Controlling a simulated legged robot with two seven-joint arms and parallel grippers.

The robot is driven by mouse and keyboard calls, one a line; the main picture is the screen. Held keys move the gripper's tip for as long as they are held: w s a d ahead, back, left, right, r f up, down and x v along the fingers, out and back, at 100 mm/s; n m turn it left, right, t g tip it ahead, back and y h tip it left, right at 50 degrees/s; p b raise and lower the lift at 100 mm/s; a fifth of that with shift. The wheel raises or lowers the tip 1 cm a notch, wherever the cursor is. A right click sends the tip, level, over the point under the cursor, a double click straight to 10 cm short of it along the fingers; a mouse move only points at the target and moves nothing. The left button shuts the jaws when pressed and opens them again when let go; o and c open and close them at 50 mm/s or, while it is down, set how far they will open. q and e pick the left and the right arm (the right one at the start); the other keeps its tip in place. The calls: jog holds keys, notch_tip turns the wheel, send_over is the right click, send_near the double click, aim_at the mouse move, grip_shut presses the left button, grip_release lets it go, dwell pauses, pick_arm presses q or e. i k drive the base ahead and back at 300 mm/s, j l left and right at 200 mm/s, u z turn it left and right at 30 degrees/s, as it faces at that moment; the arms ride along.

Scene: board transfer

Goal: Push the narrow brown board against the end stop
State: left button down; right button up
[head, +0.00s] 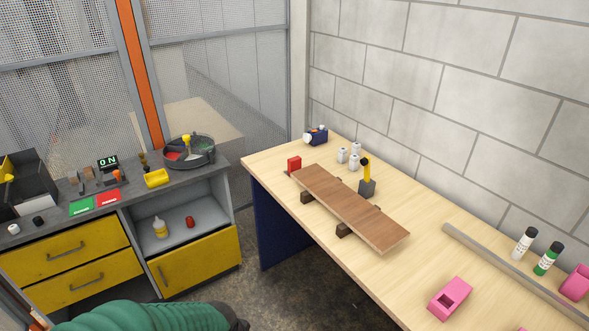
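The narrow brown board (350,208) lies lengthwise on the light wooden table, raised on dark supports (343,230). A small red block (294,164), seemingly the end stop, stands at the board's far left end. The board's far edge is close to it; I cannot tell whether they touch. My green arm (150,315) comes in low at the left, with a dark part at its right end, away from the board. No gripper fingers show, and my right arm is out of view.
On the table (290,209) are a yellow-handled tool in a dark holder (367,188), white canisters (354,162), a blue device (317,136), a grey rail (500,267), bottles (524,243) and pink parts (450,298). A grey workbench with yellow drawers (65,252) stands left, across a floor gap.

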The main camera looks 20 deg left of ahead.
aim_at(371, 225)
jog(key=i+j+z, duration=0.1)
jog(key=i+z, duration=0.2)
jog(key=i+j+z, duration=0.25)
jog(key=i, duration=0.25)
jog(key=i+j+z, duration=0.3)
jog(key=i+l, duration=0.05)
jog(key=i, duration=0.05)
